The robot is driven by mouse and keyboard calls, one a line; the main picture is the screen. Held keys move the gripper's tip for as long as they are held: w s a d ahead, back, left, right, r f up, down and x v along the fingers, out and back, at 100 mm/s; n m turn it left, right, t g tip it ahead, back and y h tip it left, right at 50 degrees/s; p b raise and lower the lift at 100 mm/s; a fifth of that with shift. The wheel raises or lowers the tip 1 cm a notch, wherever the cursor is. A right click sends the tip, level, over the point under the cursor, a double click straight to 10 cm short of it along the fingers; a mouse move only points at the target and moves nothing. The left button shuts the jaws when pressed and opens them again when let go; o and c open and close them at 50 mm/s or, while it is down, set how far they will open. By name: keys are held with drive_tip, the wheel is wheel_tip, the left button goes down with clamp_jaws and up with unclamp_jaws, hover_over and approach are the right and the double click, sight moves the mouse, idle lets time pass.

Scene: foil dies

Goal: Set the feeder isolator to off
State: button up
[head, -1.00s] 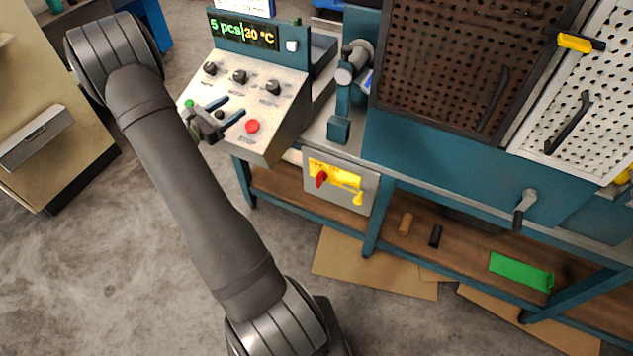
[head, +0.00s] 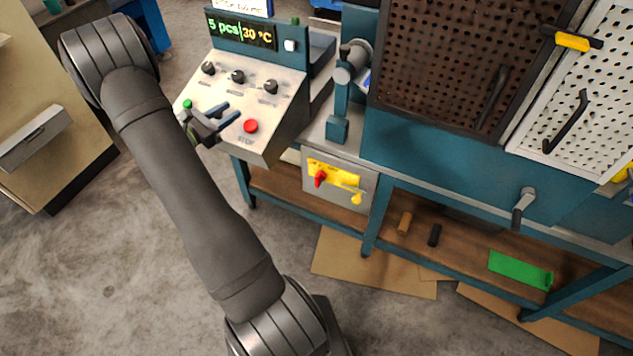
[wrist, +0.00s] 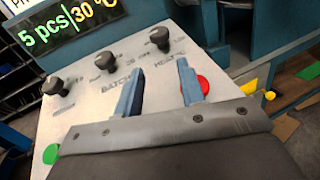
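The feeder isolator is a grey box (head: 312,190) with a yellow plate and a red rotary handle (head: 320,178), on the bench front below the control panel. A yellow tag or padlock (head: 356,198) hangs at its lower right. The handle's exact setting is too small to read. My gripper (head: 231,113) is over the sloped control panel, up and left of the isolator and well apart from it. In the wrist view its two blue-grey fingers (wrist: 160,82) are spread with nothing between them. The isolator handle does not clearly show in the wrist view.
The control panel (head: 270,103) carries black knobs (head: 237,77), a green button (head: 187,104) and a red stop button (head: 250,126) close to my fingers. A display (head: 241,30) reads "5 pcs|30 °C". A lever (head: 523,205) juts from the bench front at right.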

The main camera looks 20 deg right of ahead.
drive_tip(key=s+a+f+m+g+y, duration=0.1)
drive_tip(key=s+a+f+g+y, duration=0.2)
drive_tip(key=f, duration=0.6)
drive_tip(key=s+a+f+g+y, duration=0.1)
drive_tip(key=s+f+g+y, duration=0.1)
drive_tip(key=s+f, duration=0.5)
drive_tip(key=s+a+f+m+g+y, duration=0.1)
drive_tip(key=s+a+f+g+y, duration=0.15)
drive_tip(key=f, duration=0.75)
drive_tip(key=s+a+f+m+y, duration=0.2)
drive_tip(key=a+f+m+y, duration=0.1)
drive_tip(key=f+m+y, duration=0.3)
drive_tip(key=s+a+f+m+y, duration=0.1)
drive_tip(key=a+f+m+y, duration=0.35)
drive_tip(key=f, duration=0.35)
drive_tip(key=m+t+h, duration=1.2)
drive_tip(key=m+h, duration=0.3)
drive_tip(key=m, duration=0.4)
approach(316, 181)
drive_tip(key=x, duration=1.1)
drive_tip(key=shift+w+d+r, duration=0.1)
drive_tip(key=shift+w+d, duration=0.05)
drive_tip(key=shift+d, duration=0.05)
